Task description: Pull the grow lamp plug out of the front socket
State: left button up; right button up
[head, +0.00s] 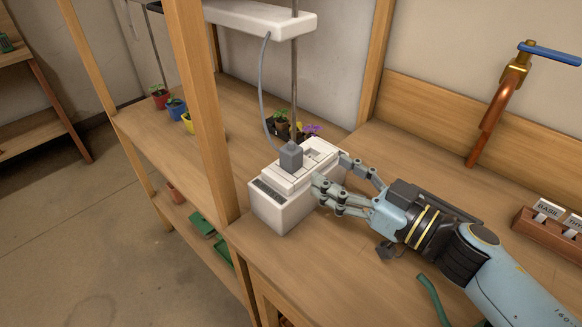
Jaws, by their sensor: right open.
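The grey grow lamp plug (291,155) sits upright in the top of the white socket box (279,210), with its grey cord (264,95) rising to the white grow lamp (262,17) above. A second, empty-looking socket area (316,153) shows on the box behind the plug. My right gripper (329,170) is open at the right side of the box. Its fingers are spread close to the box, to the right of the plug and not around it. I cannot tell whether a finger touches the box. My left gripper is not in view.
A wooden post (203,110) stands just left of the box. Small potted plants (284,127) are behind it, with several more pots (176,109) on the left shelf. A copper tap (492,122) and a wooden label holder (548,232) are at the right. A green curved thing (433,300) lies near the front.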

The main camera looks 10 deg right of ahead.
aim_at(298, 153)
jog(key=b+x, duration=0.1)
jog(key=x, duration=0.4)
jog(key=shift+w+a, duration=0.15)
jog(key=shift+w, duration=0.1)
jog(key=b+x, duration=0.1)
jog(key=x, duration=0.4)
jog(key=shift+f+b, duration=0.1)
jog(key=shift+b, duration=0.3)
jog(key=shift+c, duration=0.7)
grip_shut()
